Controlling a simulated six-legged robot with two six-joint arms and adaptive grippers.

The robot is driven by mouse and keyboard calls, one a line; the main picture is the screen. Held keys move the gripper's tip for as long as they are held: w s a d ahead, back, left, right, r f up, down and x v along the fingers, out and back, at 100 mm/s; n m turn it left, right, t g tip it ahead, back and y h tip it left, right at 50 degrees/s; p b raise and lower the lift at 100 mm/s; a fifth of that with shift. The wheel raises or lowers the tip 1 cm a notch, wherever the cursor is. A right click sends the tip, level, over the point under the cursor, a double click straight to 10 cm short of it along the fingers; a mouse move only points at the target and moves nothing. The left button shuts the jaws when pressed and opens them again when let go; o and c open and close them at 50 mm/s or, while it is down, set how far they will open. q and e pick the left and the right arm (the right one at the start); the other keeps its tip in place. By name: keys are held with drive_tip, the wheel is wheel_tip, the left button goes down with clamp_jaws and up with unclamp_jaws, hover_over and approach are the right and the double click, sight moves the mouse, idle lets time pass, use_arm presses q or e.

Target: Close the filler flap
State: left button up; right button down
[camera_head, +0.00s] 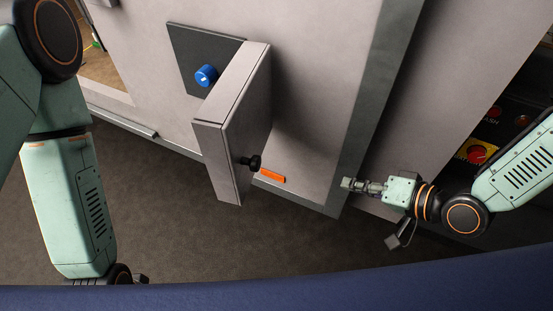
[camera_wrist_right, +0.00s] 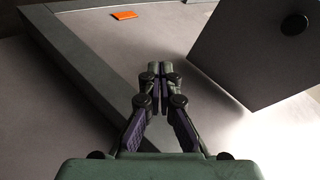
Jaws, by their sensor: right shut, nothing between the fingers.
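The filler flap (camera_head: 236,120) stands swung open from the grey machine panel, with a black knob (camera_head: 251,162) on its face. Behind it a dark recess plate (camera_head: 187,58) carries a blue cap (camera_head: 206,75). My right gripper (camera_head: 348,184) is shut and empty, to the right of the flap and apart from it, near the panel's dark edge strip. In the right wrist view the shut fingers (camera_wrist_right: 159,68) point toward the panel, and the flap (camera_wrist_right: 262,50) with its knob (camera_wrist_right: 294,24) is at the upper right. My left arm comes in at the left; its gripper is mostly hidden at the bottom.
An orange label (camera_head: 272,176) is on the panel below the knob; it also shows in the right wrist view (camera_wrist_right: 124,15). A dark control box with a red knob on a yellow plate (camera_head: 477,153) is at the right. Brown floor (camera_head: 150,215) lies open below the panel.

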wheel_tip(320, 180, up, 6)
drive_tip(key=a+y, duration=0.1)
drive_tip(key=y, duration=0.3)
drive_tip(key=g+y, duration=0.3)
drive_tip(key=y, duration=0.1)
approach(259, 163)
drive_tip(key=shift+b+x, duration=2.8)
drive_tip(key=shift+x, duration=0.65)
drive_tip(key=shift+f, duration=0.1)
